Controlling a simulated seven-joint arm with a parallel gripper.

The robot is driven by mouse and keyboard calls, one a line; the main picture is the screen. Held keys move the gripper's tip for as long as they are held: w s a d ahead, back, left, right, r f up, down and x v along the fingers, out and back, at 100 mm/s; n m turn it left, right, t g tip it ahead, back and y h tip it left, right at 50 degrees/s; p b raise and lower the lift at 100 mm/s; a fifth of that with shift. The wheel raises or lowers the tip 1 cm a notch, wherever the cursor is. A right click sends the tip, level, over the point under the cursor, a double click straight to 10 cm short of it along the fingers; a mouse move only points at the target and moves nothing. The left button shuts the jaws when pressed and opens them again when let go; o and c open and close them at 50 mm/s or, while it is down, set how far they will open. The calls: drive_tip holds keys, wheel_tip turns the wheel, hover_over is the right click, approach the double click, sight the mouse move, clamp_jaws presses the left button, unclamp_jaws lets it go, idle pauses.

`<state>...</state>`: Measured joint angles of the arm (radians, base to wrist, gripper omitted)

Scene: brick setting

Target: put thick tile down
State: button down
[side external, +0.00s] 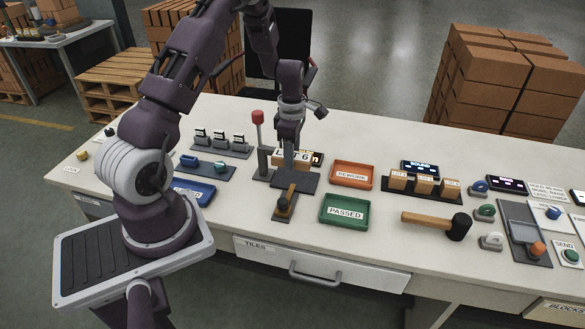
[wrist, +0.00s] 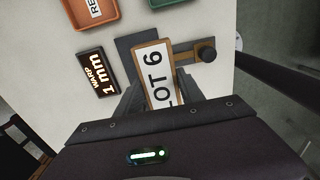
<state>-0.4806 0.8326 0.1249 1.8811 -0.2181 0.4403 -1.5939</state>
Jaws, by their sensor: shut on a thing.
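My gripper (side external: 289,148) is shut on a tile with an orange-brown edge and a white label (wrist: 158,75) reading "LOT 6". In the wrist view the fingers of my gripper (wrist: 154,95) sit on either side of the tile. The tile (side external: 282,163) also shows in the side external view, at a dark plate (side external: 295,180) beside a post with a red-knobbed lever (side external: 258,118). I cannot tell whether the tile touches the plate. The fingers hide part of the label.
An orange REWORK tray (side external: 352,185) and a green PASSED tray (side external: 367,209) stand to the right, both empty. A small display (wrist: 97,75) reads "WARP 1 mm". A mallet (side external: 440,223) lies further right.

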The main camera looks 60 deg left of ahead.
wheel_tip(320, 180, up, 5)
drive_tip(key=shift+f, duration=0.2)
drive_tip(key=shift+w+d+r, duration=0.15)
drive_tip(key=shift+d+r, duration=0.05)
hover_over(345, 213)
wheel_tip(345, 213, down, 5)
wheel_tip(345, 213, down, 10)
drive_tip(key=shift+d, duration=0.1)
drive_tip(key=c, duration=1)
unclamp_jaws()
drive_tip(key=shift+f, duration=0.1)
